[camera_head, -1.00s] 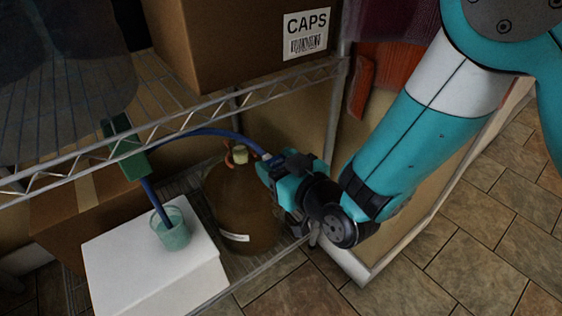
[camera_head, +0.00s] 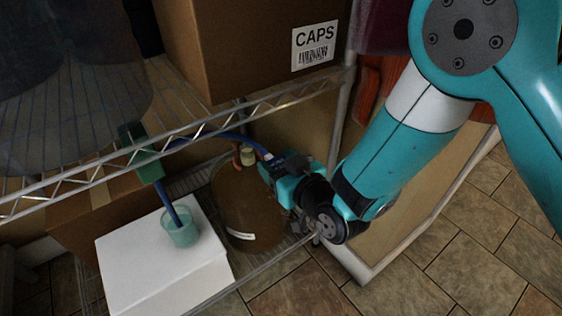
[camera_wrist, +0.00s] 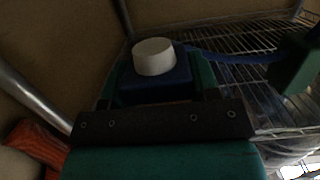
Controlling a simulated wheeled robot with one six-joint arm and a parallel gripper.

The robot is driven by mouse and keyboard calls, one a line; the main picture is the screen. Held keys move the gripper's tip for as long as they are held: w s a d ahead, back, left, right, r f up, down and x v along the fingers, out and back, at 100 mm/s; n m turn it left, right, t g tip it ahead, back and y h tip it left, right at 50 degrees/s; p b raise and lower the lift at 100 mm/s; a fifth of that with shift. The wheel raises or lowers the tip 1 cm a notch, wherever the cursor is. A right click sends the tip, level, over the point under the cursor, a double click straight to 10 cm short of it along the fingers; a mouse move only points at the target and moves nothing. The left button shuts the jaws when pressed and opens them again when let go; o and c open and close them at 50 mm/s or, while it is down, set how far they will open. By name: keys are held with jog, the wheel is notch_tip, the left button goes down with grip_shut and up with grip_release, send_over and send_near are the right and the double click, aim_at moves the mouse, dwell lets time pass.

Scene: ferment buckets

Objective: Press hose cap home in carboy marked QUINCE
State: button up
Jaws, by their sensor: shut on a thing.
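The brown carboy (camera_head: 245,205) stands upright on the lower shelf. Its small white label (camera_head: 241,235) is too small to read. A pale yellowish piece (camera_head: 248,157) shows at its neck, beside a reddish-orange part. My gripper (camera_head: 270,167) is just right of the neck, at about its height. In the wrist view my gripper (camera_wrist: 155,85) is shut on the hose cap, a blue block (camera_wrist: 155,84) with a white round plug (camera_wrist: 154,56) facing the camera. The blue hose (camera_head: 215,136) runs left from it. I cannot see the carboy mouth clearly.
The upper wire shelf's rail (camera_head: 170,135) crosses above the carboy, with a CAPS carton (camera_head: 235,50) on it. A green clip (camera_head: 147,160) guides the hose into a teal cup (camera_head: 181,228) on a white box (camera_head: 160,275). A shelf post (camera_head: 343,115) stands close to my gripper.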

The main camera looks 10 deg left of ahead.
jog(key=shift+r+p+x, duration=0.1)
jog(key=shift+p+x, duration=0.65)
jog(key=shift+p, duration=0.85)
jog(key=shift+r+p+x, duration=0.15)
jog(key=shift+p+x, duration=0.55)
jog(key=shift+p, duration=0.85)
jog(key=shift+p+x, duration=0.85)
jog(key=shift+p, duration=1.4)
jog(key=shift+a, duration=0.1)
jog(key=shift+r+b+x, duration=0.1)
jog(key=shift+b+x, duration=0.6)
jog(key=shift+x, duration=1.4)
jog(key=shift+r+b+x, duration=0.15)
jog(key=shift+b+x, duration=0.5)
jog(key=shift+x, duration=1.4)
jog(key=shift+w+a, duration=0.1)
jog(key=shift+w+a+f+b, duration=0.15)
jog(key=shift+w+a+b, duration=0.2)
jog(key=shift+b, duration=0.35)
